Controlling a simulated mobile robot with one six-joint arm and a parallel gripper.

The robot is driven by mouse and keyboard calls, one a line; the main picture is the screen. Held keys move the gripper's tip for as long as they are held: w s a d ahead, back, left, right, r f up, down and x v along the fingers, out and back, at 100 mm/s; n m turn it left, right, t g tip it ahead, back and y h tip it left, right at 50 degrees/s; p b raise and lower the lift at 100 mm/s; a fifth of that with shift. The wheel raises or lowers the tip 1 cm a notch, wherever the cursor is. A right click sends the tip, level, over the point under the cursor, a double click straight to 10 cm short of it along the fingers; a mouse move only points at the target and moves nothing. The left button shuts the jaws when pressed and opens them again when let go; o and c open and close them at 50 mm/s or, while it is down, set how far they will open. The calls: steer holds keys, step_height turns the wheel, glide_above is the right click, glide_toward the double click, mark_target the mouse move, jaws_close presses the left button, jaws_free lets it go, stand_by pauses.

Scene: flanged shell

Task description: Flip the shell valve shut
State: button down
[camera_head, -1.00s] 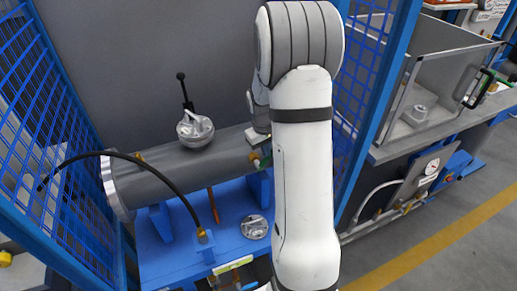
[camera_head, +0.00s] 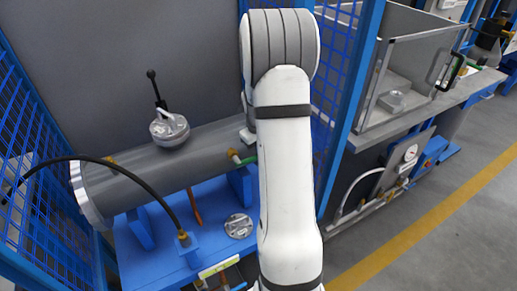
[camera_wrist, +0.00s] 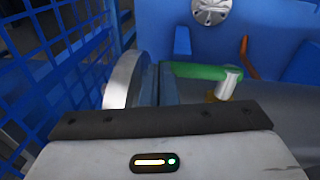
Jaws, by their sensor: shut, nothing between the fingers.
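The shell (camera_head: 150,170) is a grey horizontal cylinder with a silver flange at its left end. The shell valve shows in the wrist view as a green lever (camera_wrist: 200,71) on a silver and brass body (camera_wrist: 229,85). In the head view the valve (camera_head: 246,160) is small, at the shell's right part, partly behind my arm. My gripper (camera_wrist: 156,84) is shut and empty, its fingers just left of the lever's left end. I cannot tell whether they touch it. In the head view my arm hides most of the gripper.
A silver cap with a black-knobbed lever (camera_head: 170,128) sits on the shell. A black hose (camera_head: 120,163) arches in front. A silver disc (camera_head: 238,226) lies on the blue stand (camera_head: 150,262). Blue mesh panels (camera_head: 40,150) flank the shell. A workbench (camera_head: 430,115) stands at the right.

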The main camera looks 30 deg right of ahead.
steer(key=shift+s+d+f, duration=0.1)
steer(key=shift+s+f, duration=0.25)
steer(key=shift+f, duration=0.25)
step_height(320, 180, up, 9)
steer(key=a, duration=0.1)
steer(key=shift+f, duration=0.15)
stand_by(0.4)
stand_by(0.4)
steer(key=s+a+r+t+p, duration=0.1)
steer(key=s+a+r, duration=0.2)
steer(key=a+r, duration=0.25)
steer(key=s+a+r+p, duration=0.1)
steer(key=s+a+r, duration=0.25)
steer(key=a, duration=0.35)
steer(key=s+a+r+t+y+p, duration=0.1)
steer(key=s+a+r, duration=0.3)
steer(key=s+a, duration=0.7)
steer(key=s+p, duration=0.1)
steer(key=s, duration=0.1)
steer(key=shift+s+p, duration=0.3)
